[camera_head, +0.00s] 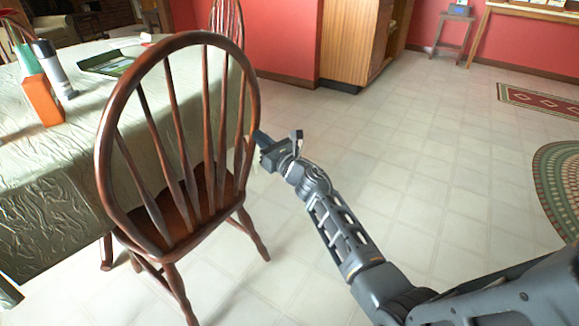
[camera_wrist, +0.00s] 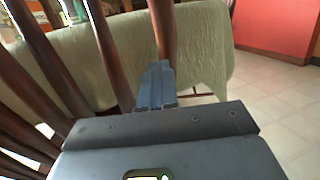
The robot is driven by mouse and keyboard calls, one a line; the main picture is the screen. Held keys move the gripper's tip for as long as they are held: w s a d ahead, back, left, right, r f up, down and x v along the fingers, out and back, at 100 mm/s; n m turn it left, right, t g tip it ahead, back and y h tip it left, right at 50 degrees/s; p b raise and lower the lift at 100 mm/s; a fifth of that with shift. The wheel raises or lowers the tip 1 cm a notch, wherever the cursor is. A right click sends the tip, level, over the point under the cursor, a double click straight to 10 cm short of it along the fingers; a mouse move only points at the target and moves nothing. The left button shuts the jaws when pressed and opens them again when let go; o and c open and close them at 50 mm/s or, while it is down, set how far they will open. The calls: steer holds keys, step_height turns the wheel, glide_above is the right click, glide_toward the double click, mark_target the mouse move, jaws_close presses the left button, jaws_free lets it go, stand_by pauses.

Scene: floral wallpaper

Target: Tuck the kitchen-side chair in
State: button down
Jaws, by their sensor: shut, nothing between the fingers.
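A brown wooden chair (camera_head: 172,234) with a hooped spindle back stands at the near side of a table (camera_head: 60,190) with a green cloth. Its seat front is close to the hanging cloth. My gripper (camera_head: 262,138) is at the right edge of the chair's hoop, beside the spindles. In the wrist view my gripper (camera_wrist: 156,85) is shut and empty, with its blue-grey fingers close to a chair upright (camera_wrist: 164,35). I cannot tell whether they touch it. The spindles (camera_wrist: 100,45) rise to the left of the fingers.
A second chair (camera_head: 228,20) stands beyond the table. An orange box (camera_head: 43,100), a bottle (camera_head: 54,68) and a green tray (camera_head: 105,63) are on the table. A wooden cabinet (camera_head: 350,45) stands at the back. The tiled floor to the right is clear up to the rugs (camera_head: 562,185).

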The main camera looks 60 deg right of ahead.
steer(key=w+b, duration=0.3)
steer(key=w, duration=0.4)
steer(key=shift+w+d+f, duration=0.1)
steer(key=shift+f, duration=0.05)
steer(key=shift+w+r+b, duration=0.3)
steer(key=shift+w+b, duration=0.15)
steer(key=shift+w, duration=0.25)
steer(key=shift+f, duration=0.1)
